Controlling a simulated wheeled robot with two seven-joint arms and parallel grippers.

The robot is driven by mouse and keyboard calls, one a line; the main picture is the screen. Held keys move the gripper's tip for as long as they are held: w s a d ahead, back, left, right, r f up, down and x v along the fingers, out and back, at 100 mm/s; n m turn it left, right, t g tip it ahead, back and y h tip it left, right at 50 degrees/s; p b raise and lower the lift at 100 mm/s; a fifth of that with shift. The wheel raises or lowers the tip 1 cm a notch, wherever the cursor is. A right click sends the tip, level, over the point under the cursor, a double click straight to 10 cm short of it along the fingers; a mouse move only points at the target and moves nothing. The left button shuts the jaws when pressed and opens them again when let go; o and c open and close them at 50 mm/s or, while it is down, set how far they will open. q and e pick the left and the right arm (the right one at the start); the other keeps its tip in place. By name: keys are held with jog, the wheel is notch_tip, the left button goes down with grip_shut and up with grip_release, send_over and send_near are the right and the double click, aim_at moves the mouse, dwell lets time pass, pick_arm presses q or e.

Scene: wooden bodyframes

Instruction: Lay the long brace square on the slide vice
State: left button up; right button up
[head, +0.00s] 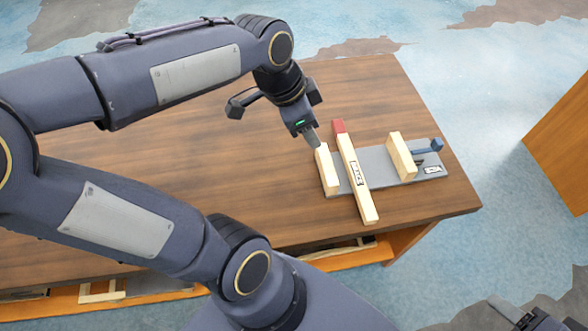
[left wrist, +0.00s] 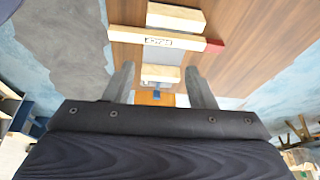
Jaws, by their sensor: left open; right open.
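The long brace (head: 355,175) is a pale wooden bar with a red end and a printed label. It lies across the grey slide vice (head: 375,165), between its two wooden jaws, roughly parallel to them and nearer the left jaw (head: 328,170). Whether it touches that jaw I cannot tell. The brace also shows in the left wrist view (left wrist: 185,41), red end right. My left gripper (head: 312,140) is above the left jaw, its tips partly hidden; in the left wrist view its fingers (left wrist: 160,85) are apart and empty. My right gripper (head: 520,312) is open at the lower right, away from the table.
The vice stands near the right end of the wooden table (head: 240,150), its blue handle (head: 436,145) on the right. The right jaw (head: 401,157) stands clear of the brace. Wooden frame pieces (head: 100,291) lie on a lower shelf. Another wooden unit (head: 560,150) stands at right.

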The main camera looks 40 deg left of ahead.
pick_arm(q)
jog(key=s+d+f+n+t, duration=0.1)
jog(key=s+d+n, duration=0.1)
jog(key=s+n, duration=0.2)
jog(key=s+d+f+n+t+h, duration=0.1)
jog(key=s+n, duration=0.4)
jog(key=shift+d+f+h, duration=0.3)
jog(key=shift+d, duration=0.05)
jog(key=shift+s, duration=0.1)
dwell(0.6)
